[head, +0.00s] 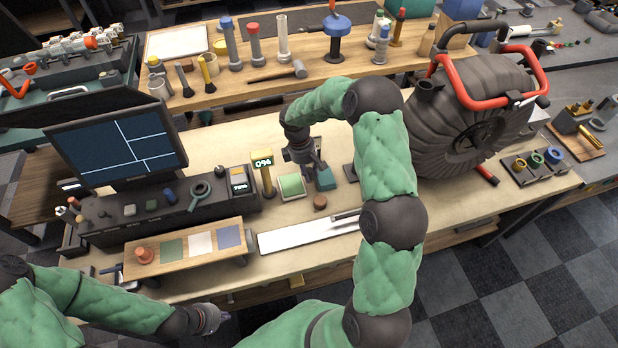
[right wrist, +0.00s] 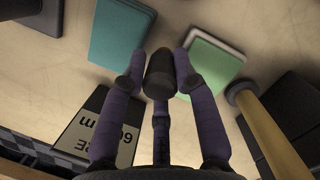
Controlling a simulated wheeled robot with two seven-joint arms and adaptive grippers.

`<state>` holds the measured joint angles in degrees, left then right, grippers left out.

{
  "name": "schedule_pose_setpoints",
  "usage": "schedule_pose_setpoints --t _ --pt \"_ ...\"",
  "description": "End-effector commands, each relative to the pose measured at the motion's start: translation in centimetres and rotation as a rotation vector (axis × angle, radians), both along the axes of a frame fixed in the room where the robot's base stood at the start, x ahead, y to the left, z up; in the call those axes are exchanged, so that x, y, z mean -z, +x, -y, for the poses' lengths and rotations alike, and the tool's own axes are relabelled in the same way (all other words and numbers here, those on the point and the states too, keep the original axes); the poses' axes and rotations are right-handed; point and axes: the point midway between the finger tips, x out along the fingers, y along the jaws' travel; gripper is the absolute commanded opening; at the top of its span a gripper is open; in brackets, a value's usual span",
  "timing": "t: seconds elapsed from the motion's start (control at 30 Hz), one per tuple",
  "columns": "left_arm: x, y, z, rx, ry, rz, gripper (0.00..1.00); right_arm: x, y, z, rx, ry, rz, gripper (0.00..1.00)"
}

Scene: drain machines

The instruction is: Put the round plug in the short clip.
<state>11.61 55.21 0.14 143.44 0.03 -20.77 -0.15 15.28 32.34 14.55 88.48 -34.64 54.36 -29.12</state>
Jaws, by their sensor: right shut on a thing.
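My right gripper (head: 317,172) is over the middle of the bench, pointing down. In the right wrist view its purple fingers (right wrist: 160,85) are shut on a short, dark, round piece (right wrist: 160,72), which looks like the round plug. In the head view this piece is hidden by the gripper. A teal block (head: 326,180) is close to the fingers; it also shows in the right wrist view (right wrist: 120,33). I cannot tell which thing is the short clip. My left gripper (head: 214,318) is low at the front, off the bench; its fingers are too small to read.
A green pad on a pale tray (head: 291,186) and a yellow post with a display (head: 264,175) stand left of the right gripper. A large drum machine (head: 465,120) blocks the right.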

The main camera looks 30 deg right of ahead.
Motion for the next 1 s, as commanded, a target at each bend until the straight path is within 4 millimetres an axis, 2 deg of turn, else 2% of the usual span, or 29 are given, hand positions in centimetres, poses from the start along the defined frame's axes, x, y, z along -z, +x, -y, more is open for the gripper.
schedule_pose_setpoints --t 0.03,0.17,0.57,0.6,0.67,0.7,1.0 --pt "0.6 0.0 0.0 0.000 0.000 0.000 0.00 1.3 -0.1 0.0 0.001 0.002 -0.003 0.00" --pt "1.1 0.0 0.0 0.000 0.000 0.000 0.00 2.8 0.0 0.0 0.001 0.001 -0.002 0.00" --pt "1.2 0.0 0.0 0.000 0.000 0.000 0.00 3.2 0.0 0.0 0.001 0.000 0.000 0.00" --pt "1.2 0.0 0.0 0.000 0.000 0.000 0.00 3.2 0.0 0.0 0.001 0.001 -0.001 0.32" --pt "1.2 0.0 0.0 0.000 0.000 0.000 0.00 3.2 0.0 0.0 0.001 0.001 -0.001 0.49" --pt "1.1 0.0 0.0 0.000 0.000 0.000 0.00 3.2 0.0 0.0 0.001 0.001 -0.001 0.53" --pt "1.1 0.0 0.0 0.000 0.000 0.000 0.00 3.1 0.0 0.0 0.001 0.001 -0.001 0.53"
